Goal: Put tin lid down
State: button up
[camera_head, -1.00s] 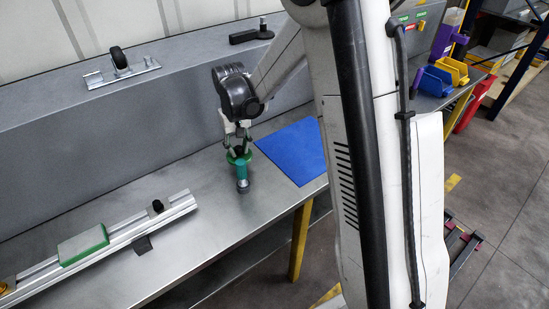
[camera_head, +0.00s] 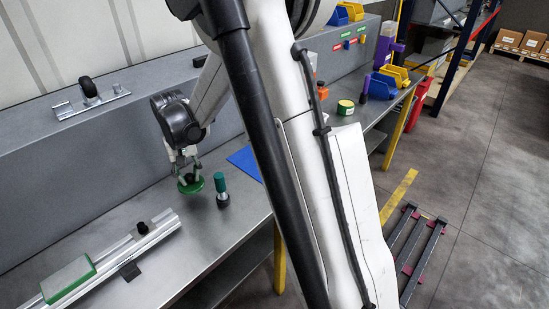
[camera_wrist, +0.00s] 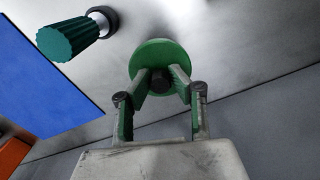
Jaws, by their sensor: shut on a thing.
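The tin lid is a round green disc (camera_head: 191,186), held low over the grey metal table in the head view. It also shows in the wrist view (camera_wrist: 161,54), with a dark knob-like centre between the fingers. My gripper (camera_head: 187,170) is shut on the lid from above; its green-padded fingers show in the wrist view (camera_wrist: 158,82). I cannot tell whether the lid touches the table. A teal-capped cylinder with a dark base (camera_head: 222,192) stands upright on the table just right of the lid, apart from it.
A blue mat (camera_head: 245,162) lies right of the cylinder, partly hidden by my arm. An aluminium rail (camera_head: 150,240) with a green-edged block (camera_head: 68,279) is at front left. A green-and-yellow tin (camera_head: 345,107) and bins stand farther right. Bare table surrounds the lid.

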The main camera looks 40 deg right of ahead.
jog(key=s+d+r+m+b, duration=0.1)
jog(key=s+d+r+m, duration=0.2)
jog(key=d+m, duration=0.6)
jog(key=s+d+r+m+b, duration=0.1)
jog(key=s+d+r+m, duration=0.3)
jog(key=d, duration=1)
jog(key=shift+m, duration=0.7)
jog(key=w+d+f, duration=0.1)
jog(key=d+f, duration=0.2)
jog(key=w+d+f, duration=0.2)
jog(key=d+f, duration=0.1)
jog(key=d, duration=0.1)
jog(key=w+d+f, duration=0.1)
jog(key=d+f, duration=0.1)
jog(key=d, duration=0.1)
jog(key=shift+w+d+f, duration=0.2)
jog(key=shift+w+f, duration=0.1)
jog(key=shift+f, duration=2.15)
jog(key=shift+f, duration=0.1)
jog(key=o, duration=0.9)
